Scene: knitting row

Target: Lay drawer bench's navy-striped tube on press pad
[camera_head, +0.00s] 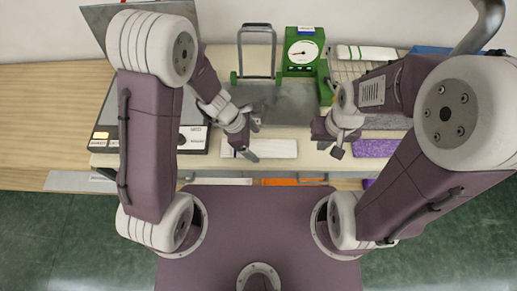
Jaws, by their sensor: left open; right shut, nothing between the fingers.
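I cannot make out navy stripes on anything in this view, so I cannot tell which item is the navy-striped tube. A flat white piece (277,148) lies near the bench's front edge, partly behind my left gripper. My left gripper (246,148) is open and empty at its left end; whether it touches the piece is unclear. My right gripper (331,143) is shut and empty, right of the white piece. A flat grey pad (284,101), possibly the press pad, lies in the bench's middle.
A green dial device (303,52) and a metal frame (257,47) stand behind the grey pad. A green-striped white piece (366,53) lies at the back right, a purple piece (375,148) at the right. An orange strip (279,182) shows below the front edge.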

